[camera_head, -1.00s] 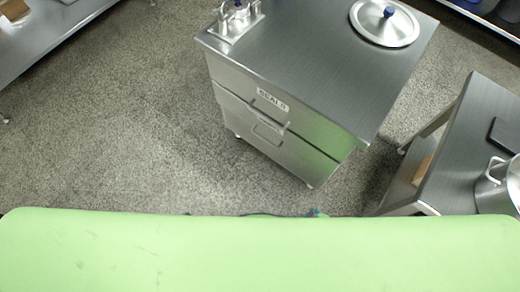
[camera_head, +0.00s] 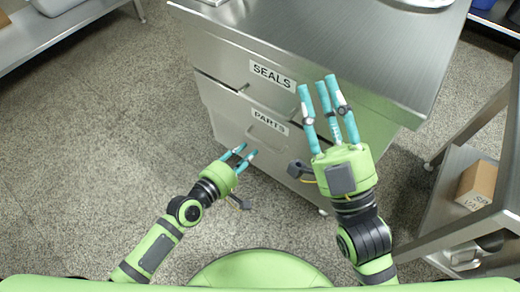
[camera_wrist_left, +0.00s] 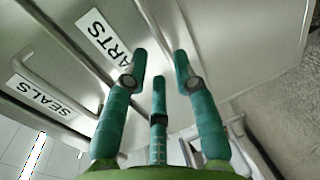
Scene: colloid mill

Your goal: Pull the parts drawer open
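The parts drawer (camera_head: 246,137) is the lower drawer of a steel cabinet, with a white PARTS label (camera_head: 270,121); it looks shut. The seals drawer (camera_head: 225,75) is above it, with a SEALS label (camera_head: 272,76). In the left wrist view the PARTS label (camera_wrist_left: 106,36) is partly hidden by a finger. My left gripper (camera_head: 241,157) is low in front of the parts drawer, fingers spread and empty, pointing at the cabinet. It also fills the left wrist view (camera_wrist_left: 160,75). My right gripper (camera_head: 325,92) is higher, over the cabinet's front right side, fingers apart and empty.
The cabinet's steel top (camera_head: 320,35) overhangs the drawers. A steel side table (camera_head: 470,200) stands at the right with a cardboard box (camera_head: 476,185) on its shelf. A steel bench (camera_head: 60,35) is at the far left. The floor left of the cabinet is clear.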

